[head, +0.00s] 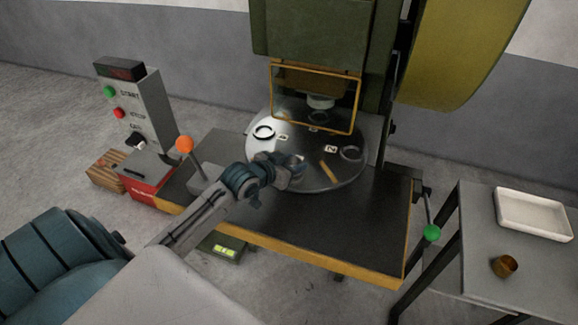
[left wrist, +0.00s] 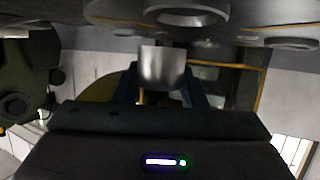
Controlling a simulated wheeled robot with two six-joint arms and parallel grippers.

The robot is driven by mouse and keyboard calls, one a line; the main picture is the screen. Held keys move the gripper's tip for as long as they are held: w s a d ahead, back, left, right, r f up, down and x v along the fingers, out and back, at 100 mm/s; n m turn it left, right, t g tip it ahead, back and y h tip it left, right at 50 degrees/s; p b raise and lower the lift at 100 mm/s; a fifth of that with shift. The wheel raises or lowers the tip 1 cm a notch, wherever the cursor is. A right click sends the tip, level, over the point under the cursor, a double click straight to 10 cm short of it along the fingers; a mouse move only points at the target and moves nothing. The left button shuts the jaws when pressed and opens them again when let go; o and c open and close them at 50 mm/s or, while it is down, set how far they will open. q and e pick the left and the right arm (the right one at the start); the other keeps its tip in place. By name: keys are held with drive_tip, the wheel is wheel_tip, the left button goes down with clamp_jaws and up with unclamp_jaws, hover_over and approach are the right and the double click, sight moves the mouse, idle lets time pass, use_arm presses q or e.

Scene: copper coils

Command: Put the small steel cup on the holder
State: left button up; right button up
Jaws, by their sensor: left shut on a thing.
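The small steel cup (left wrist: 162,67) is between the fingers of my left gripper (left wrist: 160,88) in the left wrist view. In the head view my left gripper (head: 297,166) is over the front part of a round grey plate (head: 300,185) on the machine; the cup is hard to make out there. The gripper is shut on the cup. Ring shapes (left wrist: 188,16) also show in the left wrist view. My right gripper is out of view.
A framed clear guard (head: 316,66) stands over the back of the plate. An orange-knobbed lever (head: 185,144) is left of my arm, a green-knobbed one (head: 432,233) at the right. A side table holds a white tray (head: 505,222) and a copper cup (head: 505,266). The black table front is clear.

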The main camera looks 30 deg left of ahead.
use_arm(q)
drive_tip(key=shift+w+a+f, duration=0.1)
drive_tip(key=shift+w+a, duration=0.15)
drive_tip(key=shift+a, duration=0.2)
drive_tip(key=shift+w+a, duration=0.2)
drive_tip(key=shift+a, duration=0.25)
wheel_tip(320, 180, down, 3)
drive_tip(key=shift+f, duration=0.2)
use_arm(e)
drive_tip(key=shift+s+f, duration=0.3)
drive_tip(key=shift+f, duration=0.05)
use_arm(q)
drive_tip(key=shift+f, duration=0.15)
drive_tip(key=o, duration=1)
drive_tip(key=shift+c, duration=0.2)
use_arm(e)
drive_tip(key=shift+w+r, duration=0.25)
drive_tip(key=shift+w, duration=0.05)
